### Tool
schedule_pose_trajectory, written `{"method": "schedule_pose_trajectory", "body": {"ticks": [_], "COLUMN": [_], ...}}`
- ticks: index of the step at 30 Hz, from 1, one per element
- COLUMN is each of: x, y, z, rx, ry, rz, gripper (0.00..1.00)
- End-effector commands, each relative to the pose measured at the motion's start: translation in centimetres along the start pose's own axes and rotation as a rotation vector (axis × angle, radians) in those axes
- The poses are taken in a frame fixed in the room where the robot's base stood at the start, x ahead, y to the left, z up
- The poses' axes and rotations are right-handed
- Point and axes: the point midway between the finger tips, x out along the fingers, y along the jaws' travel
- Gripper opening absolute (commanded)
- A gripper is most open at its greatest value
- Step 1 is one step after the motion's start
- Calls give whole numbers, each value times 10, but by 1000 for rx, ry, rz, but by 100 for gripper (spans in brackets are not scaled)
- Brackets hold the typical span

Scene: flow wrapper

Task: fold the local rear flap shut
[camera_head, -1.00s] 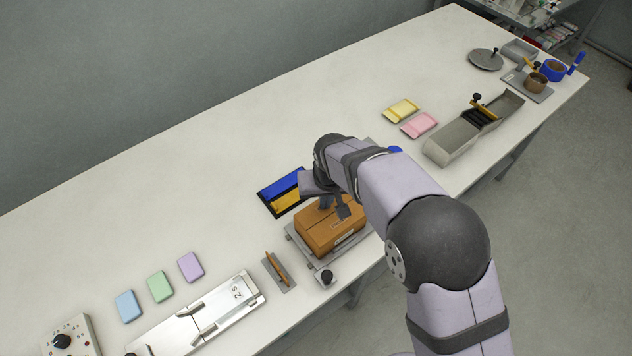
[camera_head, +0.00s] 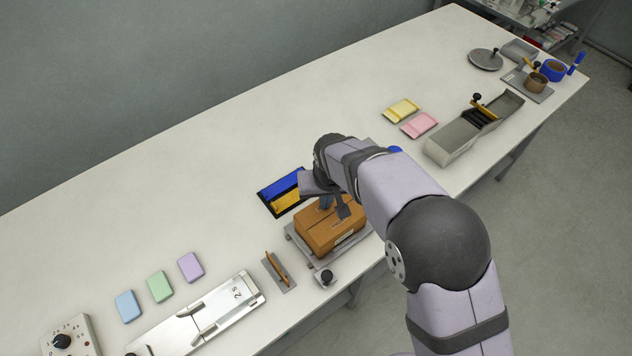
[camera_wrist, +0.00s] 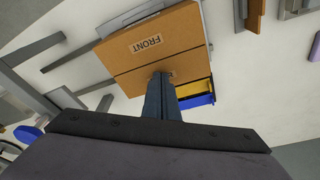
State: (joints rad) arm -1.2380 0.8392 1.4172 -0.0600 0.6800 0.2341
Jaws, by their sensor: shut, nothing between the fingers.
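A brown box (camera_head: 325,236) sits on a grey fixture (camera_head: 291,231) near the table's front edge. In the wrist view the box (camera_wrist: 138,61) shows its top panels, a centre seam and a FRONT label (camera_wrist: 146,44). My gripper (camera_head: 325,203) is shut and empty, pointing down at the box top. In the wrist view my shut fingers (camera_wrist: 162,80) reach the top panel by a second, partly covered label. The panels look about flat. The fingertips look at or very near the surface; contact cannot be told. My wrist hides part of the box in the head view.
A blue and yellow tray (camera_head: 280,188) lies just behind the box. An upright brown piece on a plate (camera_head: 277,270) and a black knob (camera_head: 326,277) are close by. A silver machine (camera_head: 200,316) lies front left.

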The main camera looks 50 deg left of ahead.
Motion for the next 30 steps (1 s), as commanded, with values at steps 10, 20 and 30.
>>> {"method": "schedule_pose_trajectory", "body": {"ticks": [10,20,30], "x": [-1,-33,-62], "y": [1,1,0], "z": [7,-2,-10], "rx": [0,0,0], "ry": [-23,-15,-10], "rz": [4,3,2], "gripper": [0,0,0]}}
